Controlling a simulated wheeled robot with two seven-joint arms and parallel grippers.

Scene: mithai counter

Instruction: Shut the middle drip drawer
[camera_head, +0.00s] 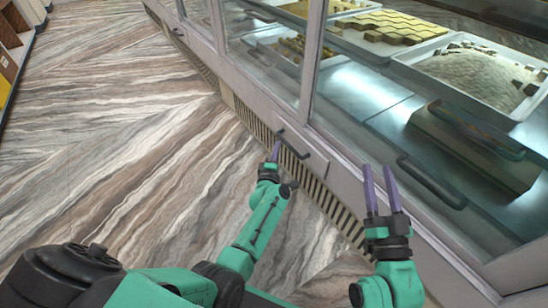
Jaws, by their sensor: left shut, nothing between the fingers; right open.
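The middle drip drawer (318,162) is in the low front panel of the counter, above the slatted base. Its dark bar handle (292,143) faces me. The drawer front looks close to flush with the panel; any small gap is too small to tell. My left gripper (275,151) is shut and empty, with its purple fingertips just beside the left end of this handle; I cannot tell whether they touch. My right gripper (380,188) is open and empty, pointing up in front of the counter, to the right of the drawer handle.
Another dark handle (178,33) is farther along the counter at upper left. A larger dark handle (432,183) is right of my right gripper. Sweet trays (407,66) stand behind glass. The marble-patterned floor (120,130) at left is clear.

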